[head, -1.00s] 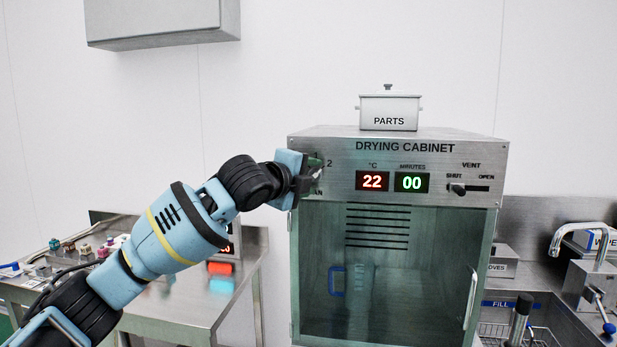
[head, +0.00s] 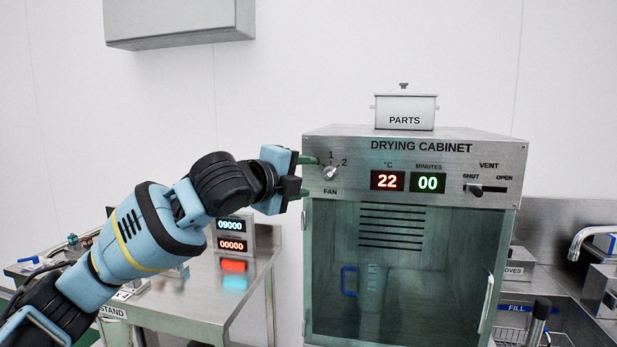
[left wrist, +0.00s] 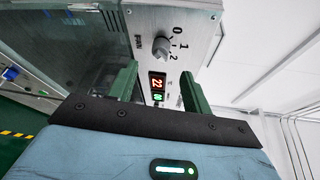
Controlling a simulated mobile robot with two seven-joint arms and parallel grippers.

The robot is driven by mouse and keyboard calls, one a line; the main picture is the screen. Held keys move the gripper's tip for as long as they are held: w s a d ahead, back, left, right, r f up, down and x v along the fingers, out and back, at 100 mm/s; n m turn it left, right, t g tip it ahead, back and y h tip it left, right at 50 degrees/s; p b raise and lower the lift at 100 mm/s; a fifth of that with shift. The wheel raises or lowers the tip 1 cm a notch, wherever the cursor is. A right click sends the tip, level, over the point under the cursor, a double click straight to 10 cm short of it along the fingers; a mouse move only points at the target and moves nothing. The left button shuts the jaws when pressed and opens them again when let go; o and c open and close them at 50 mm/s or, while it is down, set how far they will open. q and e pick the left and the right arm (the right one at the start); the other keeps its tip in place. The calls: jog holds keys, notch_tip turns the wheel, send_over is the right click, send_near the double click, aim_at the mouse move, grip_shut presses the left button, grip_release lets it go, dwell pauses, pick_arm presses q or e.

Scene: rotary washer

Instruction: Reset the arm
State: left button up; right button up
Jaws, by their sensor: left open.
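My left gripper (head: 308,176) is open and empty in the head view, just left of the fan knob (head: 330,172) on the drying cabinet's (head: 420,150) front panel. It is apart from the knob. The left wrist view shows the two green fingers of my left gripper (left wrist: 158,78) spread apart, with the fan knob (left wrist: 161,48) beyond them and nothing between them. The knob is silver, with marks 0, 1 and 2 around it; I cannot tell exactly which mark it points to. My right gripper is not in view.
The cabinet's displays (head: 408,182) read 22 and 00. A vent slider (head: 474,189) is at the panel's right. A PARTS box (head: 405,110) stands on top. A steel table (head: 205,295) with a display unit is at left, a sink tap (head: 590,240) at right. A wall box (head: 180,22) hangs above.

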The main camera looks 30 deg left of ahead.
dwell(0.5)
pick_arm(q)
jog(key=w+d+f+n+g+h, duration=0.1)
jog(key=d+f, duration=0.3)
jog(key=f, duration=0.5)
jog(key=w+d+f+n+g+h, duration=0.15)
jog(key=d+f, duration=0.25)
jog(key=f, duration=0.6)
jog(key=s+d+f+n, duration=0.2)
jog(key=s+f+n, duration=0.1)
jog(key=f, duration=0.6)
jog(key=s+d+f+n, duration=0.2)
jog(key=s+f, duration=0.2)
jog(key=f, duration=0.5)
jog(key=s+f+n+g, duration=0.2)
jog(key=s+f+n, duration=0.5)
jog(key=s+f, duration=0.8)
jog(key=s+f+n+g+y, duration=0.1)
jog(key=s+f+n, duration=0.1)
jog(key=s+f, duration=0.3)
jog(key=s+a+f+n+g+y, duration=0.1)
jog(key=s+f+n, duration=0.1)
jog(key=s+f, duration=0.4)
jog(key=s, duration=0.5)
jog(key=shift+a+f+n+y, duration=0.25)
jog(key=shift+n+y, duration=0.1)
